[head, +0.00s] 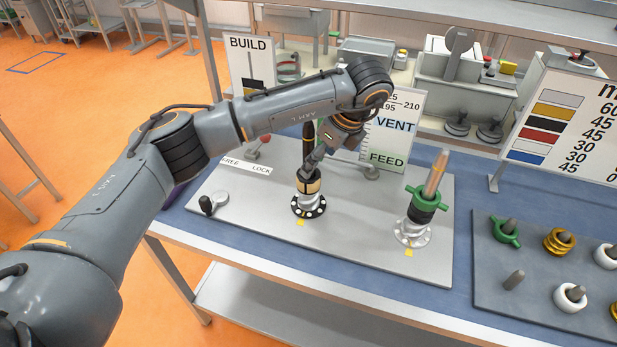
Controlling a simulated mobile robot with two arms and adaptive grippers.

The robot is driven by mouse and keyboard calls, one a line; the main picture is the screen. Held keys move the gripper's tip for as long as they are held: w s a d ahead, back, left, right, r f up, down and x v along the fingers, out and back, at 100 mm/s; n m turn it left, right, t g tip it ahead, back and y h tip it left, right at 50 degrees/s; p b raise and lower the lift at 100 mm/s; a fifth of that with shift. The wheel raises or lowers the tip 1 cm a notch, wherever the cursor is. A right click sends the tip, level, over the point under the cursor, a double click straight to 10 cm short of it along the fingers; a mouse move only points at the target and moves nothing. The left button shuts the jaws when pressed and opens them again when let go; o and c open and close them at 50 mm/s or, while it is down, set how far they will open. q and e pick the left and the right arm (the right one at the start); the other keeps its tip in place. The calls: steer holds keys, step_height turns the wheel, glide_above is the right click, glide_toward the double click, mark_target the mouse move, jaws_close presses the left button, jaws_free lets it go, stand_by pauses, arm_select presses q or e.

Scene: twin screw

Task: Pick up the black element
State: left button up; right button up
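A black element (427,210) sits on the right post, below a green winged element (427,198) and above a silver flanged base. My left gripper (309,172) points down at the left post, at or just above a tan collar (308,186) there. A dark shaft (308,145) rises behind the gripper. My wrist hides part of this post, and the finger opening is too small to tell. My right gripper is not in view.
A grey tray (490,270) at right holds pegs with green, gold and white elements. A black-knobbed lever (207,205) stands at the plate's left. BUILD (248,60) and VENT/FEED (393,140) signs stand behind. The plate between the posts is clear.

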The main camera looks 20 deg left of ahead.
mark_target(309, 180)
arm_select(q)
steer(key=shift+s+a+f+p, duration=0.1)
steer(key=shift+a+f+p, duration=0.05)
steer(key=shift+f+p, duration=0.15)
steer(key=x, duration=0.1)
steer(key=p+x, duration=0.1)
steer(key=x, duration=0.1)
steer(key=p+x, duration=0.1)
steer(key=shift+s+a+f, duration=0.15)
steer(key=shift+a+f, duration=0.05)
steer(key=shift+f, duration=0.05)
steer(key=c, duration=1.5)
